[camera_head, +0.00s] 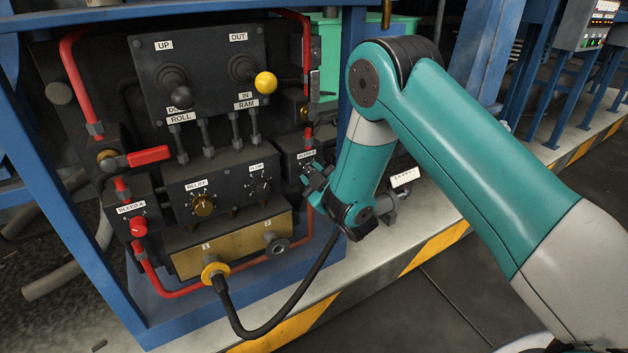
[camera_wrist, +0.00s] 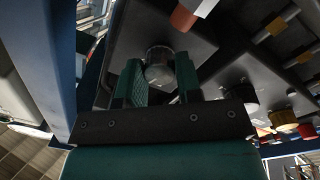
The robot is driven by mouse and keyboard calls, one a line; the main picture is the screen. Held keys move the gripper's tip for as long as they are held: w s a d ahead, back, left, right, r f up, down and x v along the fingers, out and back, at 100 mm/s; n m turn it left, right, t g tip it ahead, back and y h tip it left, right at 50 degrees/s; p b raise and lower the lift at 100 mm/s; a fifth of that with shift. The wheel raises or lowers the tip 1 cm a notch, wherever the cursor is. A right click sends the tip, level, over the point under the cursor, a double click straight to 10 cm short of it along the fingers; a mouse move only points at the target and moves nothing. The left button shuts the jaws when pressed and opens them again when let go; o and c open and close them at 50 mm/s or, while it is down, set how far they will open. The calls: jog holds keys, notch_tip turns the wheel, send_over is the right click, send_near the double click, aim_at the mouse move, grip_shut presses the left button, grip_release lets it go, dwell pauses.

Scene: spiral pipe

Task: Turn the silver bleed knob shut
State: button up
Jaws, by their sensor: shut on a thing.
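The silver bleed knob (camera_wrist: 159,62) shows in the wrist view as a round metal knob on a dark panel face. My gripper (camera_wrist: 160,80) has its two green fingers on either side of the knob and is shut on it. In the head view my gripper (camera_head: 314,178) is at the dark box (camera_head: 293,140) on the right of the panel, just below a small white label. There the knob is hidden by my fingers and wrist. I cannot read how far the knob is turned.
A red bleed knob (camera_head: 139,228), a brass relief knob (camera_head: 204,205) and a black flow knob (camera_head: 260,185) sit to the left. A black hose (camera_head: 286,309) hangs below from a yellow-collared port. A blue post (camera_head: 352,50) stands behind my arm. Red pipes run round the panel.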

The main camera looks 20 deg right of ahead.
jog(key=n+b, duration=0.1)
jog(key=n, duration=1.1)
jog(key=shift+n+y, duration=0.3)
jog(key=shift+n, duration=0.1)
dwell(0.3)
jog(key=o, duration=0.9)
jog(key=shift+o, duration=0.2)
